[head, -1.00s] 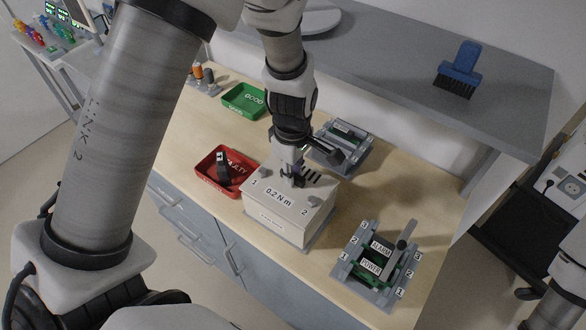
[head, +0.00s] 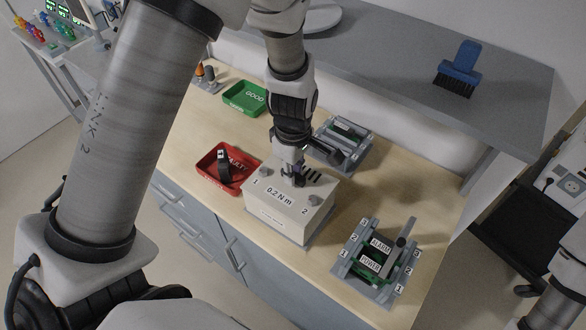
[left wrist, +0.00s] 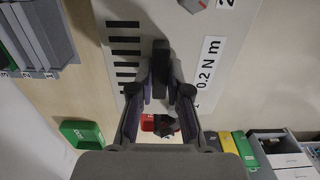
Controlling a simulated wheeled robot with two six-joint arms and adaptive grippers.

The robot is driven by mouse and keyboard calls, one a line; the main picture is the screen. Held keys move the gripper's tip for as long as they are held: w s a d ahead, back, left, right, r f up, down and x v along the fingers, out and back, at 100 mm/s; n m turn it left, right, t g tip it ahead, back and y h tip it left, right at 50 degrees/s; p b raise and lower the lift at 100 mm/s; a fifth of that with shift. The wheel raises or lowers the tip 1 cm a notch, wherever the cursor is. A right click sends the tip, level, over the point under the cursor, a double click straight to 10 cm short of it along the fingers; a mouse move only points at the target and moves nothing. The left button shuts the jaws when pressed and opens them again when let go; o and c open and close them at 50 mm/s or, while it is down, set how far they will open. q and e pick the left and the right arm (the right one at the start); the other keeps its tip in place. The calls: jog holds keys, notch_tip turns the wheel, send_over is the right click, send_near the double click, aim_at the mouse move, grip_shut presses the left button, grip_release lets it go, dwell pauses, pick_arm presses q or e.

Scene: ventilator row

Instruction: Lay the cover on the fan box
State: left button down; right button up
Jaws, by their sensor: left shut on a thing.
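The pale cover (head: 283,190) is marked 0.2 N m, with a grey knob beside 1 and another beside 2, and black vent slots near its back edge. It is level on top of the pale fan box (head: 270,218); I cannot tell whether a thin gap remains between them. My left gripper (head: 297,178) points down at the middle of the cover and is shut on it, at a dark grip. In the left wrist view, the gripper (left wrist: 160,88) closes on that grip, with the cover (left wrist: 225,70) behind it. The box's inside is hidden. My right gripper is out of view.
A red FAULTY tray (head: 229,188) holding a dark part stands left of the box. A green GOOD tray (head: 246,110) is farther back. A numbered rack with ALARM and POWER boards (head: 374,256) is at right. Another grey rack (head: 358,157) stands behind. A blue brush (head: 459,70) is on the shelf.

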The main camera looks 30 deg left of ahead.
pick_arm(q)
jog(key=shift+f, duration=0.35)
dwell(0.5)
jog(key=c, duration=1.1)
grip_release()
jog(key=shift+o, duration=0.2)
notch_tip(320, 180, up, 7)
jog(key=p, duration=0.8)
jog(key=shift+r, duration=0.1)
